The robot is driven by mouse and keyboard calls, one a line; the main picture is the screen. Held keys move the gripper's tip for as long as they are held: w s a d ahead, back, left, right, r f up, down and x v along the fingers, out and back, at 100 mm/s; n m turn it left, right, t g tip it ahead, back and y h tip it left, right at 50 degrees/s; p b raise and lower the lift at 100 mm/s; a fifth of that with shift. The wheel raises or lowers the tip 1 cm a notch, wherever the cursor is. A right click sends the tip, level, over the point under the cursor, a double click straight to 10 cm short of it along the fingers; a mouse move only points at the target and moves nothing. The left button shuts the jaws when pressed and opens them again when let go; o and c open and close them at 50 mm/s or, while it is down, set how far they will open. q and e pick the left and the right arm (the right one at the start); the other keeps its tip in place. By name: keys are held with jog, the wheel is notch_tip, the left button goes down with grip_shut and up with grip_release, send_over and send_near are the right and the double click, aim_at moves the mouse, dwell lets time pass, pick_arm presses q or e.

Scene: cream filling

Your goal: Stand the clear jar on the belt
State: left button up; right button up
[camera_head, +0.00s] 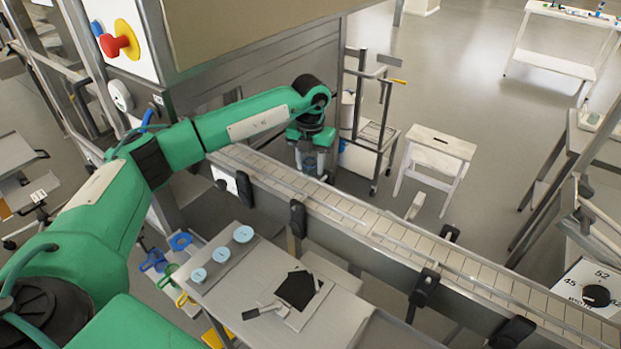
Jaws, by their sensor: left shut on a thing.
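My left arm reaches across from the left, and its gripper (311,148) points down over the far side of the belt (390,228). The gripper is shut on the clear jar (311,163), which looks upright and is partly hidden by the fingers. The jar is at the belt's left part, near the machine housing. I cannot tell whether its base touches the belt. My right gripper is not in view.
Rails with black clamps (425,287) line the belt, which is bare to the right. A side table (235,295) in front holds light-blue lids (243,234), a dark pad (298,289) and a scraper (262,311). A white stool (440,150) stands behind the belt.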

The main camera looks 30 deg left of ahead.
aim_at(311, 182)
pick_arm(q)
notch_tip(311, 182, down, 3)
jog(key=shift+r, duration=0.1)
notch_tip(311, 182, down, 4)
jog(key=shift+f+p, duration=0.1)
jog(key=shift+p, duration=0.6)
jog(key=shift+f+b, duration=0.3)
jog(key=shift+f, duration=0.05)
jog(key=o, duration=0.9)
jog(key=shift+o, duration=0.2)
jog(key=shift+r, duration=0.1)
